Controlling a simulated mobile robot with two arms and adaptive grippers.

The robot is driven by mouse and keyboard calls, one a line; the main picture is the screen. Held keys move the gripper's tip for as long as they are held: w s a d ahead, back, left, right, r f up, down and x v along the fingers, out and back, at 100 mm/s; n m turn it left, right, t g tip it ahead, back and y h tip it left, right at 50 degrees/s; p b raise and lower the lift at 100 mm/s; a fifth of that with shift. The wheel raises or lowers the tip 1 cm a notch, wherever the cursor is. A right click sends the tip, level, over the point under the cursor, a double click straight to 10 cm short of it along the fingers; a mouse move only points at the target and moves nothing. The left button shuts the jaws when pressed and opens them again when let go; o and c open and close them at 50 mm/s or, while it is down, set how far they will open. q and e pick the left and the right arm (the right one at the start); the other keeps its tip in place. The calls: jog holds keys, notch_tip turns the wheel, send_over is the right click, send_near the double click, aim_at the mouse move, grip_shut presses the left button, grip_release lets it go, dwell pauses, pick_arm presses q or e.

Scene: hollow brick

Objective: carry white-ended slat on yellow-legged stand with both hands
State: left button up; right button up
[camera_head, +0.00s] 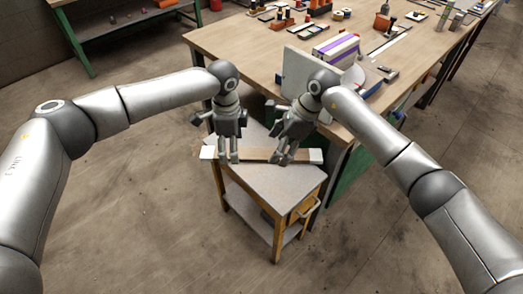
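The slat (256,154) is a thin brown bar with a white block at each end. It lies across the pale grey top of the yellow-legged stand (272,182), with its left white end past the stand's left edge. My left gripper (229,157) points down at the slat's left part. My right gripper (280,159) comes down tilted at its right part. Each shows two fingers in front of the slat with a small gap between them. What lies behind the slat is hidden, so I cannot tell whether either grips it.
A large wooden workbench (225,38) with tools and boxes stands close behind and right of the stand. A grey panel (297,74) rises at its near corner. A green-legged bench (118,25) is at the back left. The floor in front is clear.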

jog(key=a+p+v, duration=0.1)
jog(key=p+v, duration=0.3)
jog(key=v, duration=1.2)
jog(key=shift+r, duration=0.5)
jog(key=shift+a, duration=0.2)
